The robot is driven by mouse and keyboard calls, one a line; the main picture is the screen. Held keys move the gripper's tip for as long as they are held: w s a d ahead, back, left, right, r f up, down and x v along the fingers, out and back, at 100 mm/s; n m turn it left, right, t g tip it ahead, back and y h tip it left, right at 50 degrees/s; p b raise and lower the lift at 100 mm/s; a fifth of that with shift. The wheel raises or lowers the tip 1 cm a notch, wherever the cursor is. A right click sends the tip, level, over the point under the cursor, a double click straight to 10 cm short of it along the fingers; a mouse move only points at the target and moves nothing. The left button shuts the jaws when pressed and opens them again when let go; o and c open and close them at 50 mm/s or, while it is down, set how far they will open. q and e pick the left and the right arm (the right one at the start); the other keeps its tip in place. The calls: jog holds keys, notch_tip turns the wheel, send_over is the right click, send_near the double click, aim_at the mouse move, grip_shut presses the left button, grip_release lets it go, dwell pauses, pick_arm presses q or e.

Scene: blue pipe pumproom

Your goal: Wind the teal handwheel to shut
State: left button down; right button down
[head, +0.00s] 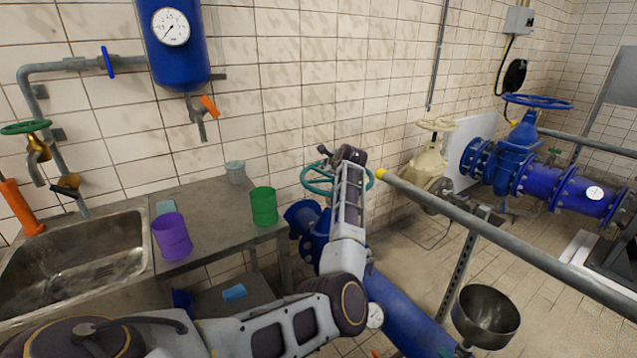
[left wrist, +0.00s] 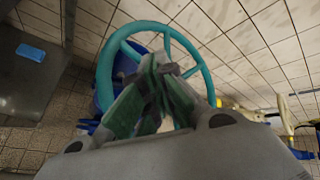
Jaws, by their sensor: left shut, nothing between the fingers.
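The teal handwheel (head: 318,180) sits on top of a blue valve (head: 306,218) on the large blue pipe, right of the counter. In the head view my left forearm hides much of the wheel's right side. In the left wrist view the wheel (left wrist: 113,48) fills the upper middle, its rim and spokes visible behind my fingers. My left gripper (left wrist: 163,68) is shut and empty, its fingertips overlapping the inside of the rim in that view. I cannot tell whether they touch it. In the head view the left gripper (head: 325,160) is at the wheel's far side. My right gripper is not in view.
A counter (head: 215,205) with a purple cup (head: 172,237), a green cup (head: 264,206) and a sink (head: 85,250) is at left. A grey rail with a yellow end (head: 470,225) crosses at right, near a cream valve (head: 428,160) and a metal bowl (head: 486,315).

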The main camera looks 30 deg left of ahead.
pick_arm(q)
jog(key=shift+s+d+f+n+g+h, duration=0.15)
jog(key=shift+s+f+n+g, duration=0.1)
jog(key=shift+f+n, duration=0.25)
jog(key=shift+s+d+f+n+g+h, duration=0.15)
jog(key=shift+s+f+n, duration=0.1)
jog(key=shift+n, duration=0.35)
jog(key=shift+s+d+f+n+g, duration=0.1)
jog(key=shift+s+f+n+g, duration=0.3)
jog(key=shift+n, duration=0.7)
jog(key=shift+s+f+n, duration=0.1)
jog(key=shift+f+n, duration=0.05)
jog(key=shift+n, duration=1.05)
